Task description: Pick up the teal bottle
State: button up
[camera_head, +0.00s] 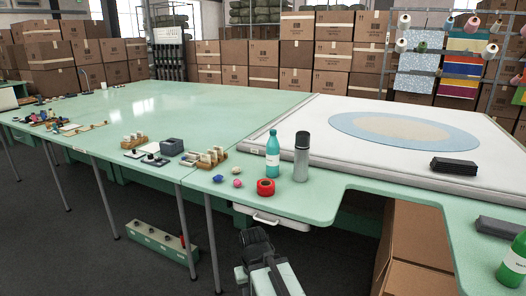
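A teal bottle (272,157) with a white label stands upright near the front edge of the pale green table, just left of a grey cylindrical flask (301,158). A second, greener bottle (513,264) with a pale label stands at the lower right and is cut off by the picture's edge. My gripper (256,238) shows at the bottom middle, in front of the table edge and apart from both bottles. Its fingers are dark and small in the view, so I cannot tell whether they are open or shut.
A red tape roll (266,187), a pink ball (237,183) and a blue item (218,178) lie near the teal bottle. A white tufting frame (330,165) lies behind it. A drawer (270,216) sits under the edge. Black stacked pads (454,166) lie right.

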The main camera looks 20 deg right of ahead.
aim_at(273, 146)
jog(key=u, duration=0.55)
jog(key=i, duration=1.1)
jog(key=u, duration=0.85)
jog(key=k, duration=0.85)
jog(key=u, duration=0.15)
jog(key=i, duration=0.95)
jog(key=z, duration=0.1)
